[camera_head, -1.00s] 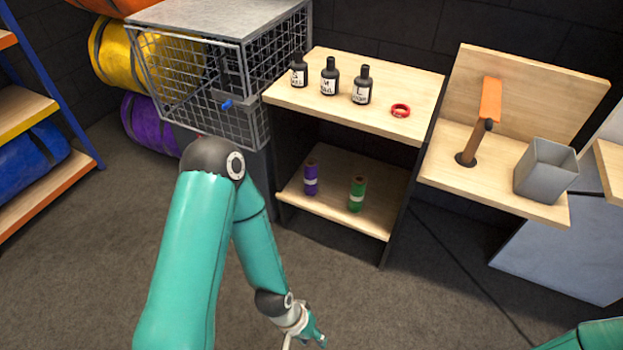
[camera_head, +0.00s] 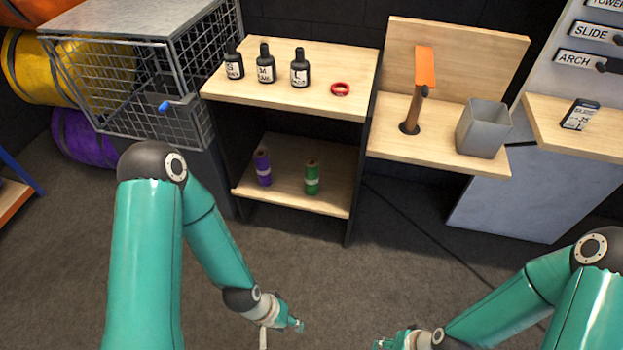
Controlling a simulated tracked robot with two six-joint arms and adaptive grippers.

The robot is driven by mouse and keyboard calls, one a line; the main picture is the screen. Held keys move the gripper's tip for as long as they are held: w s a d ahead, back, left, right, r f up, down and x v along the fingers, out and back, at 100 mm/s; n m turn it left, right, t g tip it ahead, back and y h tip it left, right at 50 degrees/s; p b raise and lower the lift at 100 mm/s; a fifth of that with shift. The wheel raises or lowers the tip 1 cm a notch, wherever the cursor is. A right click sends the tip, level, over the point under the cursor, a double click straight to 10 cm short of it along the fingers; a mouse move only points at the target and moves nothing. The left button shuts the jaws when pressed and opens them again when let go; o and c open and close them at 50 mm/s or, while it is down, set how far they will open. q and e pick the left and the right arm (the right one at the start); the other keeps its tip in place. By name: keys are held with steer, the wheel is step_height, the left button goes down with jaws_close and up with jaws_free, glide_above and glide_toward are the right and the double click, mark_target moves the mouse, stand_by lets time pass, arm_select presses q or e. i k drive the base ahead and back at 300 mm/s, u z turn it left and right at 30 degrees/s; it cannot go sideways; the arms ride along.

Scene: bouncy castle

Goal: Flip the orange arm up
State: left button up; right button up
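The orange arm (camera_head: 425,68) is a flat orange piece at the top of a brown post (camera_head: 413,112). The post stands on a wooden shelf with a tall back board, right of the middle of the head view. My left gripper (camera_head: 282,331) is low in the middle, over the floor and well short of the shelf. My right gripper (camera_head: 385,345) is at the bottom edge, partly cut off. Both are far from the orange arm, and their finger openings are too small or hidden to judge.
A grey bin (camera_head: 484,128) stands right of the post. Left of it, a wooden shelf unit (camera_head: 320,105) holds black bottles (camera_head: 300,68), a red ring (camera_head: 340,89), and purple (camera_head: 263,166) and green (camera_head: 312,177) rolls. A wire cage (camera_head: 160,90) is further left. The floor between is clear.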

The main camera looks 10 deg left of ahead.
mark_target(424, 67)
steer(key=u, duration=0.4)
steer(key=i, duration=1.25)
steer(key=z, duration=0.45)
